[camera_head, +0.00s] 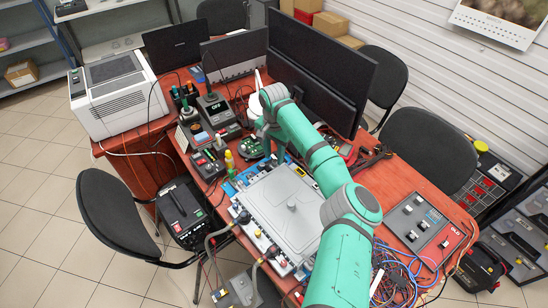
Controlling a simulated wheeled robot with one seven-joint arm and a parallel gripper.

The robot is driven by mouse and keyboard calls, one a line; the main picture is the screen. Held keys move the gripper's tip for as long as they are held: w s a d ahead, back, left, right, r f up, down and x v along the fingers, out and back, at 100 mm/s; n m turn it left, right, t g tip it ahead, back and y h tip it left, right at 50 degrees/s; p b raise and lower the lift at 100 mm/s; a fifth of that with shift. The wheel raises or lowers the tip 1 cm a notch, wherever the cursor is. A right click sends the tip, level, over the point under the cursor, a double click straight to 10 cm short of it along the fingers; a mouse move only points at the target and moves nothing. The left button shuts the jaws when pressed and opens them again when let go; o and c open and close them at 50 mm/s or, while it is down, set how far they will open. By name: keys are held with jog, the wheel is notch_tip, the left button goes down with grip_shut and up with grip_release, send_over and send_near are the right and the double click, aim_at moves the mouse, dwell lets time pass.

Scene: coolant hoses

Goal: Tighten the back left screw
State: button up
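A grey metal box (283,212) with a flat lid and a small raised piece on top sits on the red-brown table. Coloured connectors (256,234) line its left side, with hoses running off them. No single screw can be made out at this size, and my arm covers part of the box's right side. My green arm reaches over the box from the bottom right. My gripper (268,143) points down beyond the box's far edge; its fingers are too small to tell open from shut. A yellow-and-green handled tool (229,160) stands upright left of my gripper.
Black monitors (322,70) stand close behind my wrist. A white printer-like machine (112,92) is at the back left. Meters and small devices crowd the table left of my gripper. Loose blue and red wires (402,277) lie at the right front. Chairs stand around the table.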

jog(key=shift+d+f, duration=0.1)
jog(key=shift+f, duration=0.75)
jog(key=shift+c, duration=0.3)
